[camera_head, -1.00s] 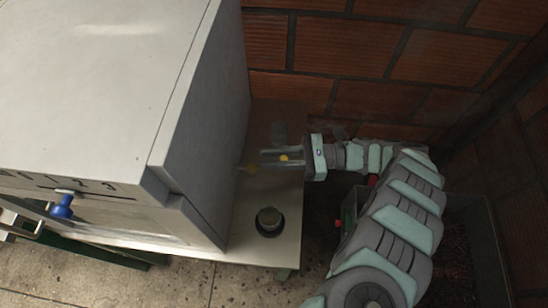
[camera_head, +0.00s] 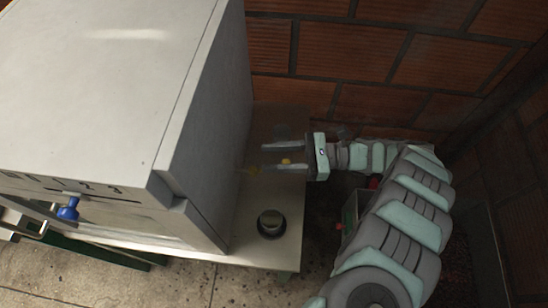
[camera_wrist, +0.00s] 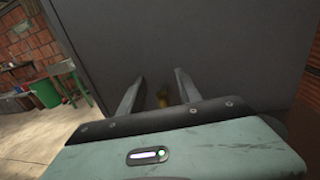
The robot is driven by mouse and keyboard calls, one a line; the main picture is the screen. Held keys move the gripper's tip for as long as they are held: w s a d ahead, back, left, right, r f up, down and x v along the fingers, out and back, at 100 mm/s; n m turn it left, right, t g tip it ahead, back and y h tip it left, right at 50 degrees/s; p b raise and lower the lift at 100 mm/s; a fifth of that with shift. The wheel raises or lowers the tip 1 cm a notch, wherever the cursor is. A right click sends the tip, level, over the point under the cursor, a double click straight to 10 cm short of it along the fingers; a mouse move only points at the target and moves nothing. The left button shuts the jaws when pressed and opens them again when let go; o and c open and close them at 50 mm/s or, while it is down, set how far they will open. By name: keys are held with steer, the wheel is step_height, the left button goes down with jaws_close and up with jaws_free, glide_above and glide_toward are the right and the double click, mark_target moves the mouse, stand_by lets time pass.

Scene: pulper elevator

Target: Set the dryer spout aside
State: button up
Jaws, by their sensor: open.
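My gripper (camera_head: 268,157) is open and points left toward the box's side, with one finger on each side of the piece's line. I cannot tell whether the fingertips touch anything.
A short dark round fitting (camera_head: 271,223) stands on the pale platform (camera_head: 250,248) in front of my gripper. A brick wall (camera_head: 365,60) rises close behind and to the right. In the wrist view, a green bin (camera_wrist: 46,92) and a green-legged table (camera_wrist: 62,72) stand at the left, beyond open floor.

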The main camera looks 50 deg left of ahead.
step_height(320, 180, up, 18)
steer(key=p, duration=1.1)
steer(key=shift+f, duration=0.15)
